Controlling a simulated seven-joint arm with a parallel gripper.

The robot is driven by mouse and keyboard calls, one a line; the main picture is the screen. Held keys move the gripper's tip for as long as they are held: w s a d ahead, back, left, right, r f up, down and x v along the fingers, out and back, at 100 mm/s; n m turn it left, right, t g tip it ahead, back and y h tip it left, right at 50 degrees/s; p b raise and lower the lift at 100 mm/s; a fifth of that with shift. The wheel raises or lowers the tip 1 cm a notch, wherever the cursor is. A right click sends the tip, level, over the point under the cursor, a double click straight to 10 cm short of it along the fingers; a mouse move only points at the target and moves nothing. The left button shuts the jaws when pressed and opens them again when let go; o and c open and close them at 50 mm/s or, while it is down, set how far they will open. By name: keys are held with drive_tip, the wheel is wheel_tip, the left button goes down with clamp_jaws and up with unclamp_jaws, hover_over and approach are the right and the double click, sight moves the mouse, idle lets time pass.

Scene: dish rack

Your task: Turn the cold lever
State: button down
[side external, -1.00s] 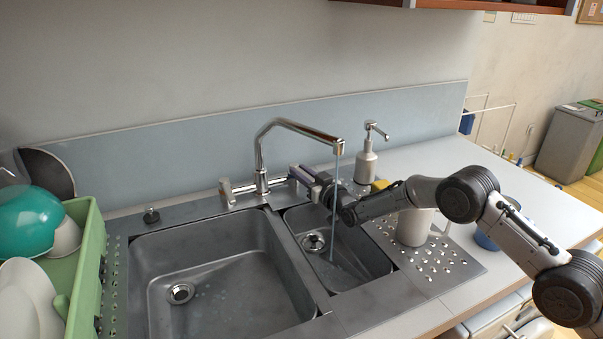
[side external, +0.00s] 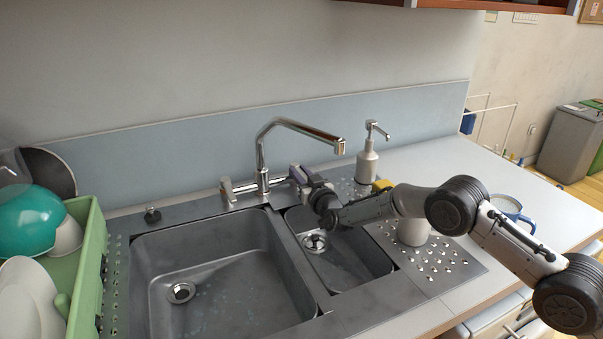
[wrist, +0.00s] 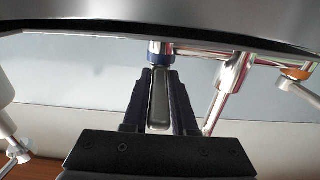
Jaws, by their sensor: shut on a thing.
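The chrome faucet (side external: 262,160) stands behind the sink with its spout over the small right basin. No water stream shows from the spout. The cold lever is on the faucet's right side; in the wrist view its blue band (wrist: 161,48) and grey handle (wrist: 159,98) show. My gripper (side external: 298,176) is beside the faucet and hides most of that lever in the side view. In the wrist view its dark fingers (wrist: 159,85) close on both sides of the grey handle. The other lever (side external: 228,190) stands on the faucet's left, with an orange-red band (wrist: 296,73) in the wrist view.
A soap dispenser (side external: 367,158) and a yellow object (side external: 382,186) stand right of my gripper. A light mug (side external: 413,228) is partly behind my arm. A blue-rimmed mug (side external: 507,208) stands farther right. A green dish rack (side external: 85,262) is at left. The large basin (side external: 215,290) is empty.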

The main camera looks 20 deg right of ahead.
drive_tip(key=shift+r, duration=0.25)
drive_tip(key=c, duration=0.8)
unclamp_jaws()
drive_tip(key=shift+f, duration=0.1)
drive_tip(key=shift+o, duration=0.2)
drive_tip(key=shift+f, duration=0.1)
drive_tip(key=s, duration=1.3)
drive_tip(key=shift+s+a, duration=0.15)
drive_tip(key=shift+s, duration=0.25)
